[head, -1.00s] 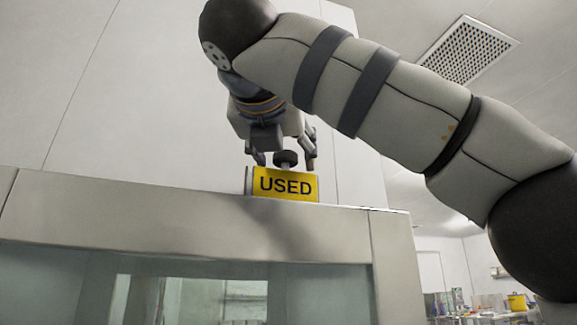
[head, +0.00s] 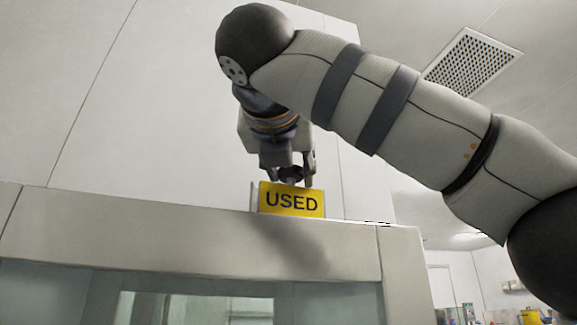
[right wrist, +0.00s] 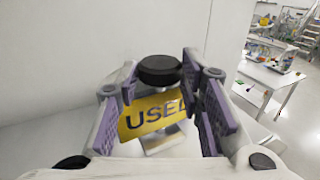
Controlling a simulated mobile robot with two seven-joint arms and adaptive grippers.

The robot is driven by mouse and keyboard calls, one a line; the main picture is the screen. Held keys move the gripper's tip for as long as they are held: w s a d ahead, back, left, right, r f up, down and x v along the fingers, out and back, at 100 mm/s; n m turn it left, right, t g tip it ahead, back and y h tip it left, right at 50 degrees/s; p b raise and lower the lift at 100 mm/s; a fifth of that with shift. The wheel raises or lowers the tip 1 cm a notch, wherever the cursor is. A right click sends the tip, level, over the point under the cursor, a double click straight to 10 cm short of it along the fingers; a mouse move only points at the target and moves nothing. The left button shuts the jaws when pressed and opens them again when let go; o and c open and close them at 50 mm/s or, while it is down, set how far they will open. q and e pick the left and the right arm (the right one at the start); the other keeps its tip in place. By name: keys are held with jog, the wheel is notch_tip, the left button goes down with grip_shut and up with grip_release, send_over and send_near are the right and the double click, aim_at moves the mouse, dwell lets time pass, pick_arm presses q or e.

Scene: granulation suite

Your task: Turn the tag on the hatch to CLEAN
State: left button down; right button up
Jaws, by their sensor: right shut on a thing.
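The yellow tag (head: 291,201) stands upright on the top edge of the hatch (head: 190,238), its face reading USED toward the head camera. A thin light holder edge (head: 254,196) shows beside it. A dark round knob (right wrist: 158,69) sits above the tag; in the right wrist view the tag (right wrist: 150,115) shows tilted, its last letter partly covered by a finger. My right gripper (head: 289,179) comes down from above and is shut on the knob, a finger on each side. The tag's far side is hidden. My left gripper is not in view.
Flat pale wall panels (head: 175,90) rise behind the hatch, close to my right gripper. The hatch has a glass pane (head: 55,290) under its frame. A white table (right wrist: 268,78) with several items stands away to the right in the right wrist view.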

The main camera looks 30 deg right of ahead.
jog(key=n+t+y, duration=0.1)
jog(key=y, duration=0.1)
jog(key=d+n+t+y, duration=0.1)
jog(key=n+y, duration=0.1)
jog(key=shift+s+n+t+y, duration=0.15)
jog(key=shift+n+t+y, duration=0.15)
jog(key=shift+t+y, duration=0.1)
jog(key=n+y, duration=0.1)
jog(key=y, duration=0.1)
jog(key=n+y, duration=0.2)
jog(key=d+n+t+y, duration=0.1)
jog(key=y, duration=0.2)
jog(key=shift+n, duration=0.3)
jog(key=n+y, duration=0.1)
jog(key=y, duration=0.1)
jog(key=n+g+y, duration=0.1)
jog(key=n+y, duration=0.1)
jog(key=y, duration=0.1)
jog(key=n+g+y, duration=0.1)
jog(key=n+y, duration=0.1)
jog(key=y, duration=0.1)
jog(key=shift+d, duration=0.35)
jog(key=shift+w+d+n+g+y, duration=0.1)
jog(key=shift+w+n+g+y, duration=0.1)
jog(key=shift+n+g+y, duration=0.7)
jog(key=shift+w+d+n+g+y, duration=0.15)
jog(key=shift+n+g+y, duration=0.5)
jog(key=shift+y, duration=0.35)
jog(key=shift+a+f+n, duration=0.1)
jog(key=shift+n, duration=0.15)
